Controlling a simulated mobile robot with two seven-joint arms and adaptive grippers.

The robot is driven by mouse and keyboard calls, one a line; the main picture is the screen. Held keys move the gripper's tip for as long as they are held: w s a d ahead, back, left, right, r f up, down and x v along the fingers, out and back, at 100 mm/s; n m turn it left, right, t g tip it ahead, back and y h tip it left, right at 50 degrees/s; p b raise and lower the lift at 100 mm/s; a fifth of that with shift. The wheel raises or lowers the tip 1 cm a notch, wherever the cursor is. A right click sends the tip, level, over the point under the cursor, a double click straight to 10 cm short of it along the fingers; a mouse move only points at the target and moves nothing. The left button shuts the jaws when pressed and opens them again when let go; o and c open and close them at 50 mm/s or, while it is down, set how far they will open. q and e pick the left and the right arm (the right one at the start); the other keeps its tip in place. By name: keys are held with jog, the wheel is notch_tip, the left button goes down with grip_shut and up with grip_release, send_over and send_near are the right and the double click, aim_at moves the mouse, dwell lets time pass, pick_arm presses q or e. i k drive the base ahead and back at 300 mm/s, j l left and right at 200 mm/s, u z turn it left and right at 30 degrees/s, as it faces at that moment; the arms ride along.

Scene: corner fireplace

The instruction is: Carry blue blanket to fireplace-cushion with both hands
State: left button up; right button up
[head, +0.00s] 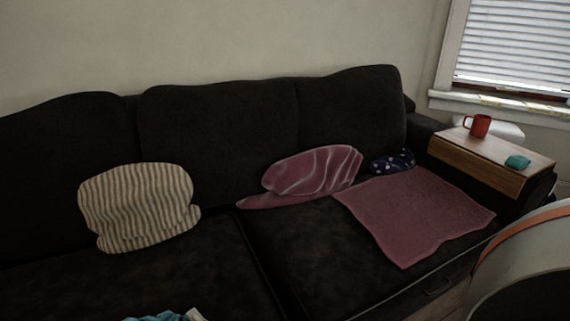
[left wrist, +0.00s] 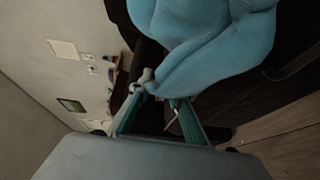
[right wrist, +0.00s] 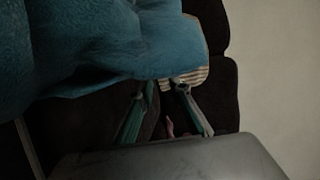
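The blue blanket (head: 155,317) shows only as a small piece at the bottom edge of the head view. It hangs in large folds in the left wrist view (left wrist: 215,45) and the right wrist view (right wrist: 100,45). My left gripper (left wrist: 163,94) has its fingers drawn in on the blanket's lower edge. My right gripper (right wrist: 165,84) is likewise drawn in at the blanket's edge; the exact contact is dark. A striped beige cushion (head: 140,208) leans on the sofa's left part. A pink patterned cushion (head: 312,173) lies on the right part. I cannot tell which is the fireplace-cushion.
The dark sofa (head: 60,150) spans the view, its left front seat clear. A pink cloth (head: 418,212) and a small dark-blue dotted item (head: 392,162) lie at right. A wooden armrest tray (head: 480,156) holds a red mug (head: 477,125) and a teal item (head: 517,162).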

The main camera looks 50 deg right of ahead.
aim_at(357, 239)
jog(key=k+l+z, duration=0.1)
jog(key=k+l, duration=0.15)
jog(key=l+z, duration=0.15)
jog(key=z, duration=1.25)
